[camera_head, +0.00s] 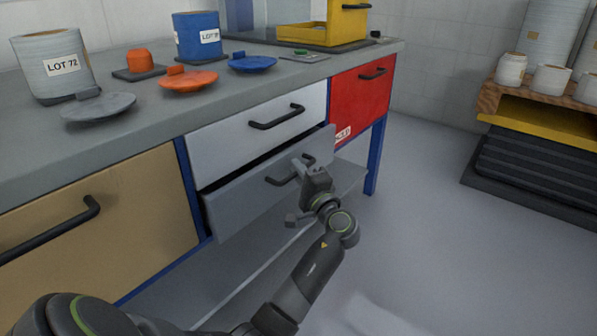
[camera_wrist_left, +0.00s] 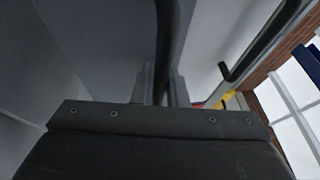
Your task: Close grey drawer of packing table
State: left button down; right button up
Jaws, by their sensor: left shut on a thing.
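The grey drawer (camera_head: 240,200) of the packing table (camera_head: 120,126) is the lower one in the middle, below a lighter drawer (camera_head: 225,148). It stands out a little from the table, with a dark gap along its top edge. My left gripper (camera_head: 302,172) is at its black handle (camera_head: 283,181) and shut on it. In the left wrist view the handle (camera_wrist_left: 168,50) runs down between the fingers (camera_wrist_left: 160,85). My right gripper is in neither view.
A tan drawer (camera_head: 120,205) is at left and a red drawer (camera_head: 362,92) at right. On the tabletop are a grey LOT 72 container (camera_head: 50,75), a blue container (camera_head: 190,45), coloured lids and a yellow bin (camera_head: 310,33).

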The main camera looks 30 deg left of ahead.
aim_at(286, 168)
pick_arm(q)
jog(key=a+p, duration=0.1)
jog(key=a, duration=0.3)
jog(key=shift+w, duration=0.15)
jog(key=shift+r, duration=0.1)
jog(key=c, duration=1.5)
grip_release()
jog(key=shift+a, duration=0.15)
jog(key=shift+o, duration=0.2)
jog(key=shift+f, duration=0.3)
